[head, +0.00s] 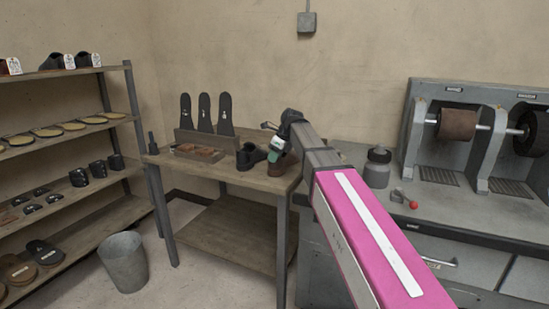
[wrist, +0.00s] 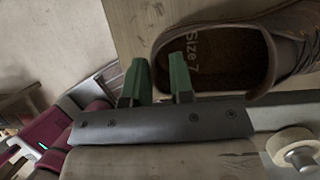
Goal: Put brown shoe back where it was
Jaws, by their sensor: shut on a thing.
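The brown shoe (wrist: 260,40) fills the upper right of the wrist view, with "Size 7" on its insole. My gripper (wrist: 158,68) has two green fingers at the shoe's heel collar, one inside the opening and one outside, shut on the heel wall. In the head view the brown shoe (head: 277,169) is at the right end of the wooden bench (head: 225,175), below my gripper (head: 276,147), beside a dark shoe (head: 248,157). I cannot tell whether it touches the bench top.
A grey machine (head: 470,150) and a metal can (head: 377,168) are at the right. A shoe shelf (head: 95,130) is at the left, with a bucket (head: 123,262) on the floor.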

